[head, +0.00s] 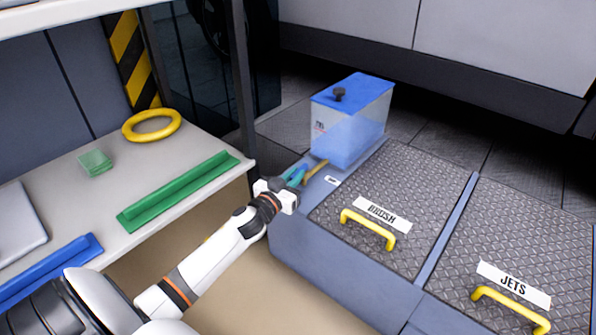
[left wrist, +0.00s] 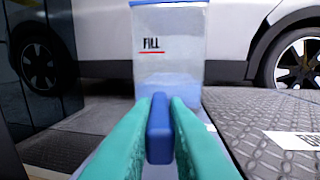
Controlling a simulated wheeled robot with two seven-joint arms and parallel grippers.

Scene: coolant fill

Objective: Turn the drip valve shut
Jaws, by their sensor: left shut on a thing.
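A clear tank (head: 352,120) with a blue lid and black knob stands on the grey-blue base, with blue liquid inside. In the left wrist view the tank (left wrist: 172,45) shows a FILL mark with a red line, and the blue tint lies below that line. My left gripper (head: 297,175) reaches to the near left foot of the tank. Its teal fingers are shut on a blue valve handle (left wrist: 159,128), which stands upright between them in the wrist view. A short yellow bar (head: 317,169) shows just beyond the fingertips. The valve's body is mostly hidden. My right gripper is not in view.
Treadplate covers labelled BRUSH (head: 383,215) and JETS (head: 513,285), with yellow handles, lie to the right. A bench (head: 75,205) at left holds a yellow ring (head: 152,113), a green box (head: 96,163), and green and blue channels. A dark post (head: 243,85) rises at the bench corner.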

